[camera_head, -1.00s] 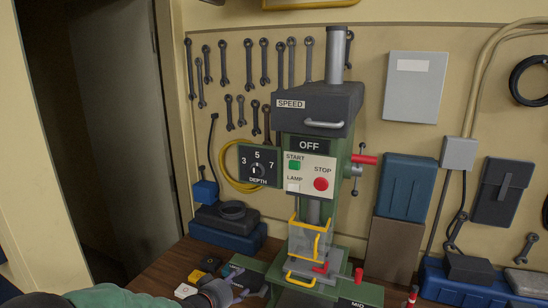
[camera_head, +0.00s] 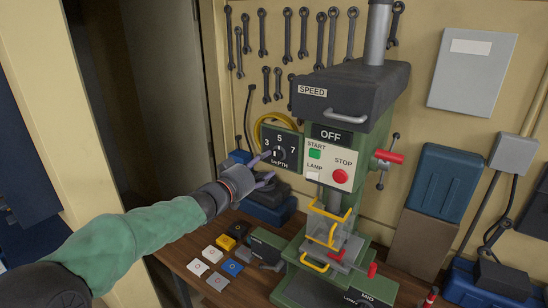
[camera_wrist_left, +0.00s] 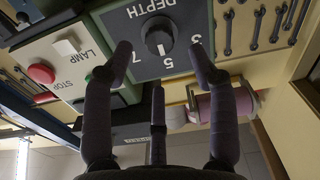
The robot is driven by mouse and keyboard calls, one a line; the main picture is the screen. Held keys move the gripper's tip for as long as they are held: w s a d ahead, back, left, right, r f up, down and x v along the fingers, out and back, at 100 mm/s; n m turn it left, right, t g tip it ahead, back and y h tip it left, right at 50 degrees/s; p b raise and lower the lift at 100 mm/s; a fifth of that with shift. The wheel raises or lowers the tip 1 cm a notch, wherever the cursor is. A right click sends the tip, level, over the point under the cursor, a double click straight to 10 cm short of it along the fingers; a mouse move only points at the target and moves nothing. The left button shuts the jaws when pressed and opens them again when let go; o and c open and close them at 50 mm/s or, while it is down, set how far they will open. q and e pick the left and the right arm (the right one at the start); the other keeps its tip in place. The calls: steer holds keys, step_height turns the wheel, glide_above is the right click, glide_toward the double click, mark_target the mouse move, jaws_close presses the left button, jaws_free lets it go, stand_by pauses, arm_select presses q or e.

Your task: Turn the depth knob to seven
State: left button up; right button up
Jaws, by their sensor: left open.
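The black depth knob (camera_head: 281,154) sits on a dark panel (camera_head: 266,135) marked 3, 5 and 7, on the left side of the green drill press. In the left wrist view the knob (camera_wrist_left: 158,38) appears upside down, and its white mark points roughly toward the 5. My left gripper (camera_head: 263,168) is open and empty, just in front of the panel's lower left. In the left wrist view its fingertips (camera_wrist_left: 159,50) lie to either side of the knob, apparently short of it. My right gripper is not in view.
The press's control face (camera_head: 325,168) with START, LAMP and STOP adjoins the panel. A yellow guard (camera_head: 332,215) and red handle (camera_head: 389,156) stick out from the press. Wrenches hang on the wall behind.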

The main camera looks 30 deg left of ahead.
mark_target(275, 156)
arm_select(q)
steer(key=w, duration=0.5)
steer(key=shift+w+d, duration=0.25)
steer(key=shift+w, duration=0.15)
steer(key=c, duration=1.1)
